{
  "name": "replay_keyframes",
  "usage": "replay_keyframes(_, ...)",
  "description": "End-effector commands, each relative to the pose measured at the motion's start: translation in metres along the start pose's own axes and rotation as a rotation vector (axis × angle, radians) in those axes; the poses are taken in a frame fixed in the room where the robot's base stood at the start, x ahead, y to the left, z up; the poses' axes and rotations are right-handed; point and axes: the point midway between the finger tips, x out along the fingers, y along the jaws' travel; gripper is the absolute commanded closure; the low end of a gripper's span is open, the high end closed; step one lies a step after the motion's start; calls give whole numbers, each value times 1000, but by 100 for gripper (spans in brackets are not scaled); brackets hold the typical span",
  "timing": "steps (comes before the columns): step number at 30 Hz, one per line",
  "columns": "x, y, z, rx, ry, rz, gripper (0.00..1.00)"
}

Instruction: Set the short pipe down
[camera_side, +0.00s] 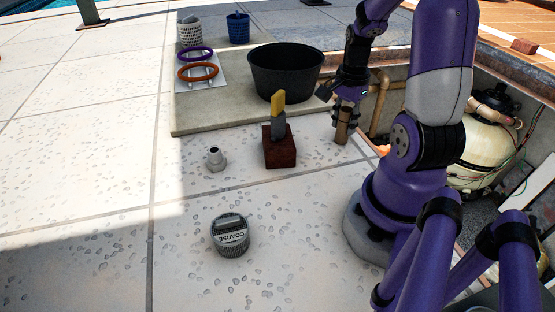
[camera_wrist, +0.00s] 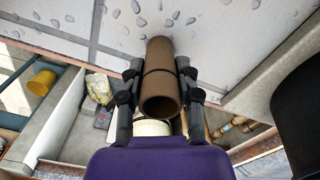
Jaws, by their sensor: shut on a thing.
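The short pipe (camera_side: 343,126) is a brown tube, held roughly upright in my gripper (camera_side: 346,112) near the edge of the pit, to the right of the dark red block. Its lower end is at or close above the pale tiles; I cannot tell if it touches. In the wrist view the pipe (camera_wrist: 160,92) stands between both fingers of my gripper (camera_wrist: 160,80), its open end facing the camera. The fingers are shut on its sides.
A dark red block (camera_side: 279,153) with a grey and yellow tool stands left of the pipe. A black tub (camera_side: 285,73) is behind. A pale fitting (camera_side: 215,160) and a grey cap marked COARSE (camera_side: 231,237) lie left. The open pit with a tank (camera_side: 487,140) is right. Front-left tiles are clear.

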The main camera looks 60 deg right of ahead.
Motion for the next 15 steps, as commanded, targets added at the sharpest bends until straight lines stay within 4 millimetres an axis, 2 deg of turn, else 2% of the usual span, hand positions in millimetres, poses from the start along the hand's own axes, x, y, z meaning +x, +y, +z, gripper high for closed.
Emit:
replay_keyframes(4, 3, 0, 0, 0, -1, 1, 100)
replay_keyframes(5, 3, 0, 0, 0, -1, 1, 58)
replay_keyframes(6, 3, 0, 0, 0, 0, 0, 38)
replay_keyframes(7, 3, 0, 0, 0, 0, 0, 33)
replay_keyframes(15, 2, 0, 0, 0, 0, 0, 33)
